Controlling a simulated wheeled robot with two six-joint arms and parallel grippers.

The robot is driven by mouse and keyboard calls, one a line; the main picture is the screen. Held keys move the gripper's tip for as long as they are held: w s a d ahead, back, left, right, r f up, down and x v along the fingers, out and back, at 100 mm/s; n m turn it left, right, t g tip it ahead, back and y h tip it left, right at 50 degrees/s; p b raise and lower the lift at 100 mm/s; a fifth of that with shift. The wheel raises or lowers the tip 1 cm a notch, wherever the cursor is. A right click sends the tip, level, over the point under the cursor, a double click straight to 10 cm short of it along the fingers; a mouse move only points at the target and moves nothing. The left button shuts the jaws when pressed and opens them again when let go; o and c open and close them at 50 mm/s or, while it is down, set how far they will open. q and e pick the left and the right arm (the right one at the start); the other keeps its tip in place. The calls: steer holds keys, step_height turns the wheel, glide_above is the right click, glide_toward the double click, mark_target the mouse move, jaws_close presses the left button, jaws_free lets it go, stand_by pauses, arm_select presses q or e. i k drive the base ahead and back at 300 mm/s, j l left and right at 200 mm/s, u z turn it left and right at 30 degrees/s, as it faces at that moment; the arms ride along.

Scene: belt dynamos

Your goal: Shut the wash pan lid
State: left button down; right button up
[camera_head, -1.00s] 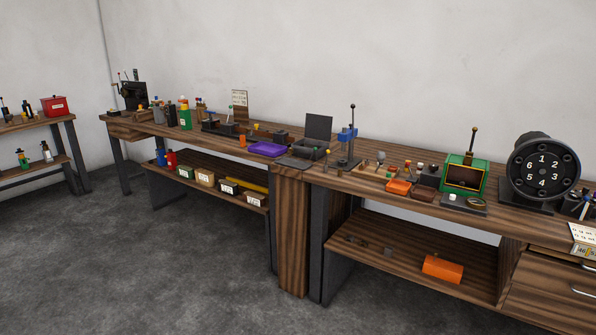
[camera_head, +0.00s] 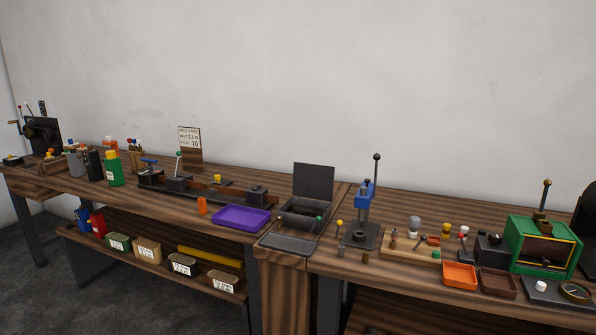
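The wash pan (camera_head: 300,213) is a dark box on the bench, right of the purple tray. Its dark square lid (camera_head: 313,182) stands upright at the back edge, so the pan is open. A small green-topped item shows at the pan's right side; the rest of the inside is dark and hard to make out. A flat dark plate (camera_head: 289,243) lies in front of the pan. Neither of my grippers is in view.
A purple tray (camera_head: 241,218) lies left of the pan. A blue press (camera_head: 363,205) with a tall lever stands close on its right. Orange (camera_head: 460,275) and brown trays and a green box (camera_head: 543,246) are farther right. Labelled bins sit on the lower shelf.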

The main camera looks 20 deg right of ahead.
mark_target(313, 181)
steer(key=i+j+z, duration=0.1)
steer(key=i+z, duration=0.2)
steer(key=z, duration=0.15)
steer(key=i+j+z, duration=0.2)
steer(key=z, duration=0.2)
steer(key=i+j+z, duration=0.55)
steer(key=j+z, duration=0.15)
steer(key=z, duration=0.2)
